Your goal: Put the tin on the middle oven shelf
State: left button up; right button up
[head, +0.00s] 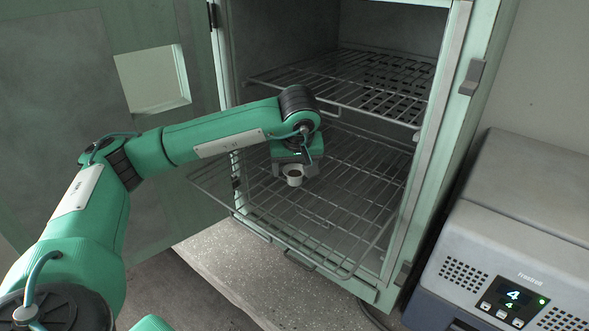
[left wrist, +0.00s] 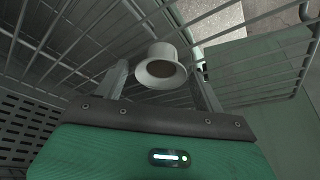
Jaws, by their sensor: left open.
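The tin (head: 295,177) is a small pale cup shape with a dark inside. It appears upright on the pulled-out wire shelf (head: 345,265) of the oven, below the top shelf. In the left wrist view the tin (left wrist: 160,69) stands between the fingertips, with a gap on each side. My left gripper (head: 296,168) is open around the tin, pointing down at the shelf; its fingers also show in the left wrist view (left wrist: 162,82). Contact between the tin's base and the wires is too small to tell. My right gripper is out of view.
The upper wire shelf (head: 345,85) is bare and sits above and behind my left gripper. The oven door (head: 90,120) stands open at left. The oven's right post (head: 425,150) bounds the opening. A grey machine (head: 530,210) with a lit display stands at right.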

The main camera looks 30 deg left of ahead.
pick_arm(q)
jog(key=b+v, duration=0.1)
jog(key=v, duration=1)
jog(key=shift+b, duration=0.4)
jog(key=shift+d+r, duration=0.1)
